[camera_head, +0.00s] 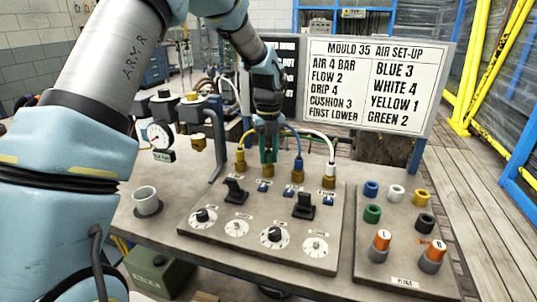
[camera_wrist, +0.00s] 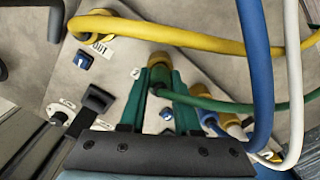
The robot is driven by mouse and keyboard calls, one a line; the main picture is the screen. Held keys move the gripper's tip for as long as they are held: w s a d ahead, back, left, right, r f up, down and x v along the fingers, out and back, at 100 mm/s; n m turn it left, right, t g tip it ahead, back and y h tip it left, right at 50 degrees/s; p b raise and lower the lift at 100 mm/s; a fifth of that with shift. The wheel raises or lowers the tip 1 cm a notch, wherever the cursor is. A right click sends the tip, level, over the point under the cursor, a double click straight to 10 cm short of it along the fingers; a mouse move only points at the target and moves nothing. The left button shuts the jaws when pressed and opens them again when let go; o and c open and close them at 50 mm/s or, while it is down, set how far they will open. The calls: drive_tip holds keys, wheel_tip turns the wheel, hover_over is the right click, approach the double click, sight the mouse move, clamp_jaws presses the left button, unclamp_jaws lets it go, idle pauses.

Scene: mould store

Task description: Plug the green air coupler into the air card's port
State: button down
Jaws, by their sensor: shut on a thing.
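The air card (camera_head: 365,85) reads BLUE 3, WHITE 4, YELLOW 1, GREEN 2. My gripper (camera_head: 268,152) points down over the second brass port from the left (camera_head: 267,170) on the grey panel. In the wrist view its two green fingers (camera_wrist: 160,100) are shut on the green coupler (camera_wrist: 159,76), whose green hose runs off to the right. The coupler is at the brass port (camera_wrist: 158,59); how deep it sits I cannot tell. The yellow coupler (camera_head: 240,153) is in the first port, the blue coupler (camera_head: 298,164) in the third and the white coupler (camera_head: 331,151) in the fourth.
Yellow (camera_wrist: 180,32), blue and white hoses arch close around my gripper. Black levers (camera_head: 235,189) and dials (camera_head: 274,237) stand in front of the ports. A gauge (camera_head: 159,135) is at left, and a plugs board (camera_head: 400,240) is at right.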

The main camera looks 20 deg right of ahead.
sight(268, 150)
drive_tip(key=shift+f, duration=0.25)
drive_tip(key=shift+c, duration=0.7)
unclamp_jaws()
drive_tip(key=shift+r, duration=0.1)
drive_tip(key=shift+r+p, duration=3.15)
drive_tip(key=shift+r, duration=0.55)
